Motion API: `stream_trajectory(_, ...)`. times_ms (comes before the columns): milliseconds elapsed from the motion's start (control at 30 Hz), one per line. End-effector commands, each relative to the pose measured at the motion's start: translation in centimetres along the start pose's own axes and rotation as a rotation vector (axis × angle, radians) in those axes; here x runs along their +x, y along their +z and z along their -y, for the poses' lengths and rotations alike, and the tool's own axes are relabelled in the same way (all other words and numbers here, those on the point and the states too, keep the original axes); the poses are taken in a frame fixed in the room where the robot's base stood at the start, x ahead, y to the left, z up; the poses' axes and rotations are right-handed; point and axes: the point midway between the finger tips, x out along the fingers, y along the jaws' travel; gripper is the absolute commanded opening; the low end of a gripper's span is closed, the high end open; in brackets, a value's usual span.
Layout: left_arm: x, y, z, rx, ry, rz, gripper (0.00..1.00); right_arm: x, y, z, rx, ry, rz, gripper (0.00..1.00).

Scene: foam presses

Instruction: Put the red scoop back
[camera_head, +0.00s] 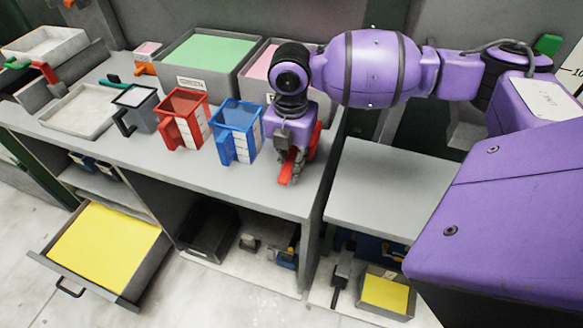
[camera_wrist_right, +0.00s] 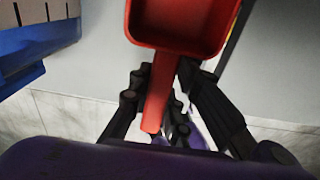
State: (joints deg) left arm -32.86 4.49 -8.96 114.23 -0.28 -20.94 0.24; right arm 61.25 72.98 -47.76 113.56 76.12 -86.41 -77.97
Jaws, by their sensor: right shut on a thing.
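The red scoop (camera_wrist_right: 178,25) is held by its handle in my right gripper (camera_wrist_right: 158,105), whose dark fingers close on both sides of the handle. In the head view my right gripper (camera_head: 289,160) points down above the front edge of the counter, right of the blue jug. Parts of the red scoop (camera_head: 313,141) show beside and below it; the rest is hidden by the gripper. From the pictures I cannot tell if the scoop touches the counter. My left gripper is not in view.
A blue jug (camera_head: 238,131), a red jug (camera_head: 183,119) and a grey jug (camera_head: 135,108) stand in a row. Behind them is a bin of green material (camera_head: 207,51). A pale tray (camera_head: 80,111) lies left. A drawer with yellow content (camera_head: 105,248) stands open below. A lower grey surface (camera_head: 375,190) at right is clear.

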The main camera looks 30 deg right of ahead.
Motion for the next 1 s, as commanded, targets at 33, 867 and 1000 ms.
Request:
stream_trajectory(33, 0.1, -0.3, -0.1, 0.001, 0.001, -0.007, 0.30, 1.2, -0.1, 0.1, 0.000, -0.003, -0.003, 0.00)
stream_trajectory(867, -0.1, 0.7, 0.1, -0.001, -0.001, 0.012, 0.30, 3.2, -0.1, 0.0, 0.001, -0.001, 0.000, 0.36)
stream_trajectory(1000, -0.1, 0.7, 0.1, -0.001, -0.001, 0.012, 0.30, 3.2, 0.0, 0.0, 0.001, 0.000, 0.000, 0.36)
